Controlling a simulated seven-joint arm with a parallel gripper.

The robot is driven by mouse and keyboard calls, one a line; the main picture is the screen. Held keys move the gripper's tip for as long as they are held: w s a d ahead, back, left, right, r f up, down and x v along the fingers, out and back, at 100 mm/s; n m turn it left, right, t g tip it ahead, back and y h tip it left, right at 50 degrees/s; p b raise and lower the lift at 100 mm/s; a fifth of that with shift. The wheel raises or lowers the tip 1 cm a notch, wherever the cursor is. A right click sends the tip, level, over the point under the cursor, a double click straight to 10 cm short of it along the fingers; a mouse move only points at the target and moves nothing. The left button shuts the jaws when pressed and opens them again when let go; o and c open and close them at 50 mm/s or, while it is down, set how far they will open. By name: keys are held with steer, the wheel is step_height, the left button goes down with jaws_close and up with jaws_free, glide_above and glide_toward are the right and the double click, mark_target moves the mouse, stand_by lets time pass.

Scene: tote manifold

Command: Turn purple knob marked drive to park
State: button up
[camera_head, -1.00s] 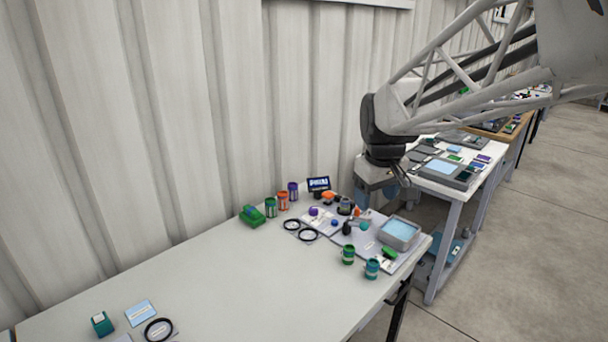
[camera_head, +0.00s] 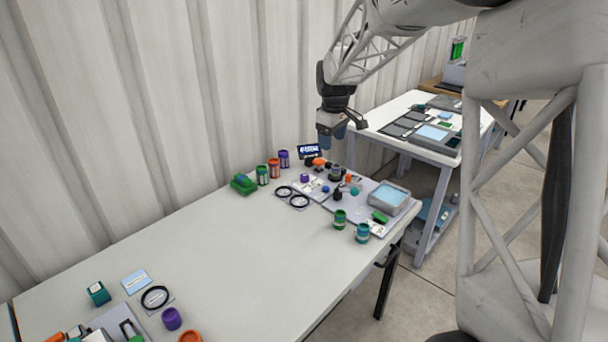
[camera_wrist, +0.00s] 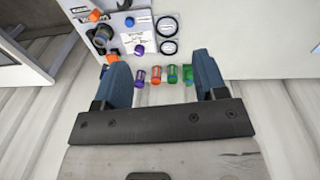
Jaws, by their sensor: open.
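The purple knob (camera_head: 304,178) sits on a light panel (camera_head: 372,215) at the far end of the table. It is small, and its marking cannot be read. In the wrist view the purple knob (camera_wrist: 129,21) shows on the white panel, beyond my left-hand finger. My gripper (camera_wrist: 162,76) is open and empty, its two blue fingers wide apart. In the head view my gripper (camera_head: 327,150) hangs above the back edge of the table near the panel, apart from the knob.
Purple, orange and green cans (camera_head: 273,169) and a green block (camera_head: 243,184) stand left of the panel. Two black rings (camera_head: 298,201) lie beside it. A grey tray (camera_head: 390,195) and two mugs (camera_head: 340,219) are at the right. The table's middle is clear.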

steer(key=w+a+f+n, duration=0.3)
steer(key=w+f, duration=0.6)
steer(key=w, duration=0.4)
steer(key=n+g, duration=0.1)
steer(key=n, duration=0.2)
glide_above(305, 175)
steer(key=f, duration=1)
steer(key=shift+s+f, duration=0.3)
steer(key=shift+f, duration=0.1)
steer(key=shift+w+f, duration=0.3)
steer(key=shift+f, duration=0.05)
steer(key=shift+f, duration=3.9)
